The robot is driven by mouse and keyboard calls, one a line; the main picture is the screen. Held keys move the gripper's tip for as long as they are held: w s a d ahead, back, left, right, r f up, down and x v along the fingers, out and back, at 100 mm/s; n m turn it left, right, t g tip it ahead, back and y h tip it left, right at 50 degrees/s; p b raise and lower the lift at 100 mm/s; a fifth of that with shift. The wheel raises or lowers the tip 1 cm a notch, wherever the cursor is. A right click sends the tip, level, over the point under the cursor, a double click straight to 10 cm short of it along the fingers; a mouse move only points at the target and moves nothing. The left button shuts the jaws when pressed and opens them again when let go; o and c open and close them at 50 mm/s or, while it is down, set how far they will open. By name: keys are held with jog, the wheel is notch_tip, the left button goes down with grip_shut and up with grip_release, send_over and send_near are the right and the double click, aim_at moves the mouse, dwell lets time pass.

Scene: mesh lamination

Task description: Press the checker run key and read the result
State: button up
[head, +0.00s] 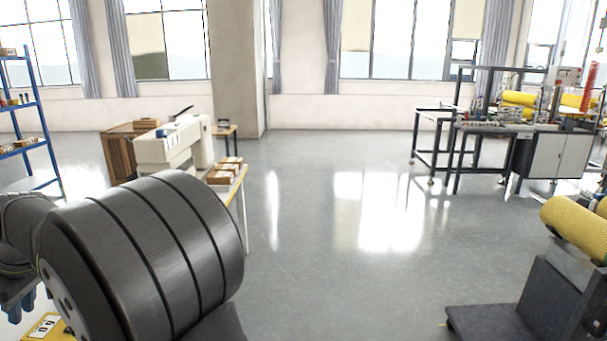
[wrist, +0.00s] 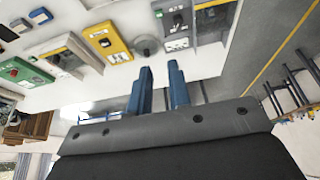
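My gripper (wrist: 160,78) shows in the wrist view as two blue fingers, parallel with a narrow gap and nothing between them. Beyond the fingertips is a pale bench surface, seen tilted, with several small devices. A yellow box (wrist: 104,43) with a dark control and white label lies up and left of the fingertips. A black-and-grey unit (wrist: 178,20) with a switch stands above them. A green box (wrist: 16,70) is at the far left. I cannot tell which device is the checker, and no result is readable. The fingertips appear apart from all devices.
In the wrist view, a round grey knob (wrist: 147,45) sits beside the yellow box, and a blue key (wrist: 40,15) is at upper left. In the head view, a cream machine (head: 175,145) and dark workbench (head: 480,128) stand beyond open floor. A yellow roll (head: 575,228) is at right.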

grip_shut()
dwell(1.2)
jog(key=w+a+f+n+t+h, duration=0.1)
jog(key=a+f+n+t, duration=0.15)
jog(key=f, duration=0.25)
jog(key=w+a+f+n+t+h, duration=0.1)
jog(key=w+a+f+n+t, duration=0.1)
jog(key=f+n, duration=0.25)
jog(key=s+a+f+n+t+y, duration=0.2)
jog(key=s+a+f+n+t, duration=0.1)
jog(key=a+f+n, duration=0.5)
jog(key=shift+s+f+n+y, duration=0.4)
jog(key=shift+s+f+n, duration=0.05)
jog(key=shift+n, duration=0.15)
jog(key=shift+a+f, duration=0.1)
jog(key=shift+f, duration=4.35)
